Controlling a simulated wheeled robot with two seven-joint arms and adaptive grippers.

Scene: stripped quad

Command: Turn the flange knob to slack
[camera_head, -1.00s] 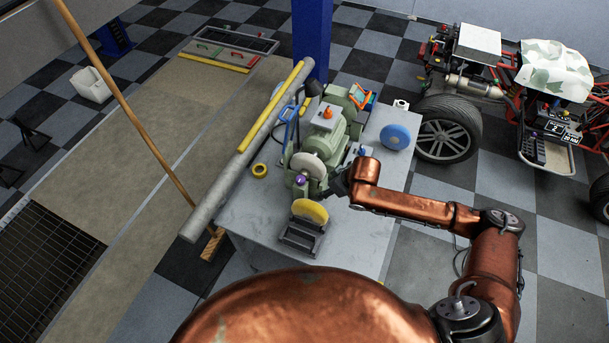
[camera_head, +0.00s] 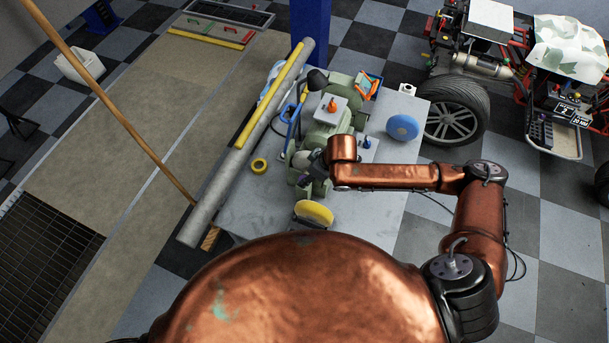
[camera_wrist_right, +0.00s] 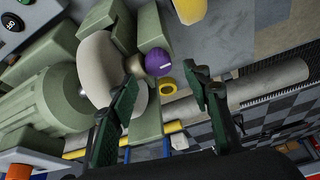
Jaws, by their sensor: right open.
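A green bench grinder (camera_head: 330,113) stands on the grey table. In the right wrist view, a round purple knob (camera_wrist_right: 158,62) with a white mark sits on a short metal shaft at the grinder's pale wheel (camera_wrist_right: 98,68). It appears to be the flange knob. My right gripper (camera_wrist_right: 165,80) is open, its two dark green fingers apart near the knob, with nothing between the tips that I can see gripped. In the head view my right wrist covers the knob. My left gripper is not in view.
An orange knob (camera_head: 332,106) and a blue knob (camera_head: 367,142) sit on the grinder's boxes. A buggy with a large tire (camera_head: 453,110) stands to the right.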

